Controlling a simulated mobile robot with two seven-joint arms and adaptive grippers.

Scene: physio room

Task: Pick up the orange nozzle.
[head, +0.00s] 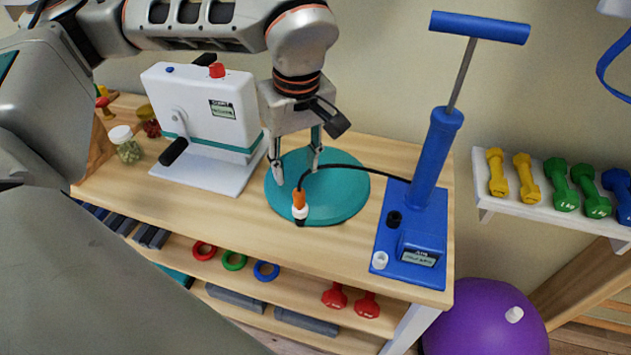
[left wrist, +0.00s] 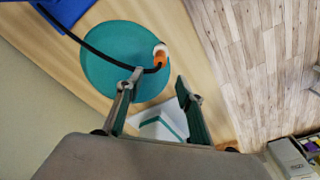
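The orange nozzle (head: 299,198) has a white tip and sits on the end of a black hose. It lies over the front part of a round teal disc (head: 347,191) on the wooden table. It also shows in the left wrist view (left wrist: 160,57), just beyond the fingertips. My left gripper (head: 298,171) points down above the disc, with its two fingers apart and nothing between them; the fingers also show in the left wrist view (left wrist: 162,86). The nozzle appears just in front of the fingers, and contact cannot be told. My right gripper is not in view.
The black hose runs right to a blue hand pump (head: 432,165) with a tall handle. A white crank machine (head: 209,120) stands left of the disc. A jar (head: 126,148) is farther left. Lower shelves hold rings and red dumbbells. A purple ball (head: 485,318) is at the right.

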